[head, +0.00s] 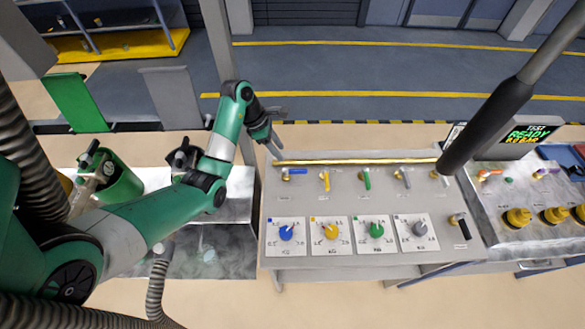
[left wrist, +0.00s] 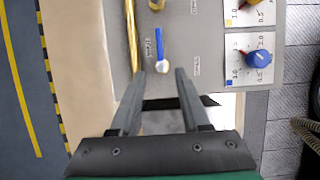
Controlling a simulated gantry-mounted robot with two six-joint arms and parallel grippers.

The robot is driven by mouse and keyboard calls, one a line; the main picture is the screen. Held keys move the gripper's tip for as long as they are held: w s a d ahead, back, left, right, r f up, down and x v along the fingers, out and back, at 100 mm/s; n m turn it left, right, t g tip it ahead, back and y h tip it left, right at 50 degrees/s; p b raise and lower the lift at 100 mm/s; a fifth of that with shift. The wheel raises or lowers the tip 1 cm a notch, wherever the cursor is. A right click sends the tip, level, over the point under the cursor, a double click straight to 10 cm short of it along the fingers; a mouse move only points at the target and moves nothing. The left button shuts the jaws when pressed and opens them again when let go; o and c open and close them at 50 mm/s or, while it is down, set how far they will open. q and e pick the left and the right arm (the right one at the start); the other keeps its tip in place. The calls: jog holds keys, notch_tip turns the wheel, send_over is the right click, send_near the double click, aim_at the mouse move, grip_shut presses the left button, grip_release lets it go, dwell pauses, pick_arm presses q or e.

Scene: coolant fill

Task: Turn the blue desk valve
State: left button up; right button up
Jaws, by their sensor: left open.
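The blue desk valve (head: 297,171) is at the left end of a row of small valves near the back of the grey sloped desk (head: 330,200). Its blue lever (left wrist: 159,42) also shows in the left wrist view, with a pale round end just ahead of the fingertips. My left gripper (head: 281,133) is open and empty, near the desk's back left corner and apart from the valve. In the left wrist view the fingers (left wrist: 160,74) stand on either side of the line of the lever. My right gripper is not in view.
Yellow (head: 325,180), green (head: 367,178) and grey (head: 403,176) valves follow to the right. A brass pipe (head: 355,161) runs along the back edge. Dial knobs, including a blue one (head: 286,232), sit in front. A screen (head: 527,135) reading READY stands at right.

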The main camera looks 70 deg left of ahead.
aim_at(294, 170)
pick_arm(q)
jog(key=b+x, duration=0.2)
jog(key=x, duration=0.9)
jog(key=shift+w+f+b, duration=0.15)
jog(key=shift+w+b, duration=0.05)
jog(key=shift+b, duration=0.2)
grip_shut()
dwell(0.7)
